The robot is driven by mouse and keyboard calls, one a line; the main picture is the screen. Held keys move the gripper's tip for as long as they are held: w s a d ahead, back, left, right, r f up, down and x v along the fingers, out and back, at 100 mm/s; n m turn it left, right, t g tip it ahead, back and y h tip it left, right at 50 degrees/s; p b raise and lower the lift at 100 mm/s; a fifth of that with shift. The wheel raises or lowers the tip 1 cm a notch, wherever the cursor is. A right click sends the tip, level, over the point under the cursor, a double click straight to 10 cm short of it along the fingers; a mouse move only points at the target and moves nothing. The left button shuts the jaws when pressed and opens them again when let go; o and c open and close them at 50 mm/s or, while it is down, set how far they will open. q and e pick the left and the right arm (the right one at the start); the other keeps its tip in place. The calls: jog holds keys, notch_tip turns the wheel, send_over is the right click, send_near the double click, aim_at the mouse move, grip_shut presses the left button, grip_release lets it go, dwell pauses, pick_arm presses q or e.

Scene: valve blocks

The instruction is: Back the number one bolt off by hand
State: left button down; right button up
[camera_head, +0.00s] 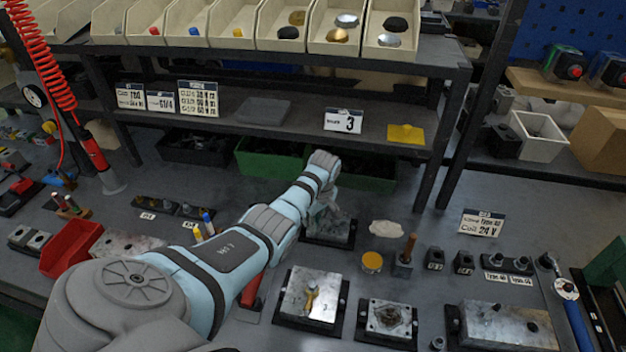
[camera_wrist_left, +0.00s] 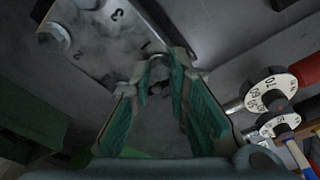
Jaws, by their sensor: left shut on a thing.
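In the wrist view, a worn grey metal valve block (camera_wrist_left: 120,40) carries the stamped numbers 1, 2 and 3. A hex bolt (camera_wrist_left: 52,38) stands at its left corner. My left gripper (camera_wrist_left: 157,70) has its teal-padded fingers closed around the number one bolt (camera_wrist_left: 157,61), beside the stamped 1. The fingertips cover most of that bolt. In the head view, my left arm reaches over the bench, and my left gripper (camera_head: 326,212) points down onto the block on its black base (camera_head: 330,236). The wrist and gripper hide much of the block. My right gripper is not in view.
Nearer blocks (camera_head: 310,296) and (camera_head: 388,318) stand in front on the bench. A wooden-handled tool (camera_head: 409,248) stands upright to the right. A green bin (camera_head: 270,160) and shelf (camera_head: 270,115) lie behind. Two dials (camera_wrist_left: 270,93) show right in the wrist view.

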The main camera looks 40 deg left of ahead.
pick_arm(q)
jog(key=n, duration=0.2)
jog(key=shift+w+n, duration=0.1)
jog(key=shift+n, duration=0.3)
jog(key=c, duration=1.5)
grip_release()
jog(key=shift+o, duration=0.2)
jog(key=shift+r, duration=0.1)
notch_tip(320, 180, up, 12)
jog(key=d, duration=0.1)
jog(key=shift+d, duration=0.35)
